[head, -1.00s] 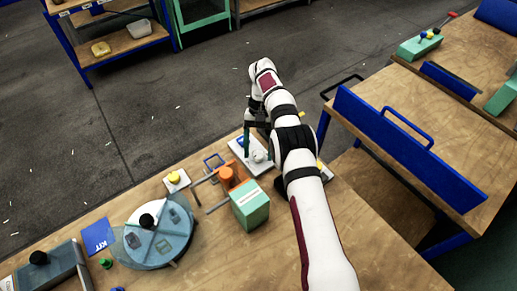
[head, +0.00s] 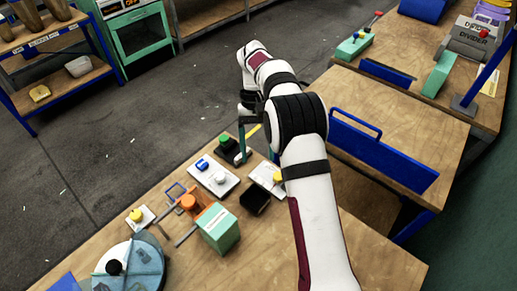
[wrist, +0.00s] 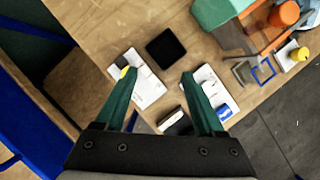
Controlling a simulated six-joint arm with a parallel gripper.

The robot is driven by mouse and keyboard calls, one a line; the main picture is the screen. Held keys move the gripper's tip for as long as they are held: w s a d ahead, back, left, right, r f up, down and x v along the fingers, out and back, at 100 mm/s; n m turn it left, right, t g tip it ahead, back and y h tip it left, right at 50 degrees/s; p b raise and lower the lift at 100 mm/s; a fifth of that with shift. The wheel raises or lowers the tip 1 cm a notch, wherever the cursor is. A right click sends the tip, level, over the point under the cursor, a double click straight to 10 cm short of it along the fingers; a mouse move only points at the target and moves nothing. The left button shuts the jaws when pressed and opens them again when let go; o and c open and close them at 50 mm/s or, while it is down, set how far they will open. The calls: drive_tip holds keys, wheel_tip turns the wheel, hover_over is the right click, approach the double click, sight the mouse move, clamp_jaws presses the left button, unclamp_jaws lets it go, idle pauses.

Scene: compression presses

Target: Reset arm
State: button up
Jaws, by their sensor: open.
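My gripper (head: 243,138) is at the far edge of the wooden bench in the head view, partly hidden by my arm. In the wrist view my gripper (wrist: 159,74) shows two green fingers spread wide, with nothing between them. Below lie a white plate with a blue button (wrist: 207,92), a white plate with a yellow knob (wrist: 143,84) and a black square pad (wrist: 166,48). The head view also shows the blue-button plate (head: 216,178), the yellow-knob plate (head: 261,173) and a black block with a green knob (head: 228,143) close to the gripper.
A teal box (head: 218,228) beside an orange knob (head: 188,202) stands left of my arm. A round blue-grey device (head: 140,262) is at lower left. A blue panel (head: 380,155) edges the bench to the right. Dark floor lies beyond the bench.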

drive_tip(key=shift+d+r, duration=0.15)
drive_tip(key=s+d+r+m+t+y, duration=0.1)
drive_tip(key=s+r+m, duration=0.1)
drive_tip(key=s+r, duration=0.5)
drive_tip(key=s+d+r+m+t, duration=0.1)
drive_tip(key=s+d+r, duration=0.1)
drive_tip(key=s+r, duration=0.5)
drive_tip(key=s+f+m+t, duration=0.1)
drive_tip(key=s+f, duration=0.2)
drive_tip(key=s, duration=0.5)
drive_tip(key=s+f+m+t, duration=0.1)
drive_tip(key=s+f, duration=0.2)
drive_tip(key=s, duration=0.6)
drive_tip(key=shift+a+f+m+y, duration=0.2)
drive_tip(key=shift+f+m+y, duration=0.05)
drive_tip(key=shift+m+y, duration=0.15)
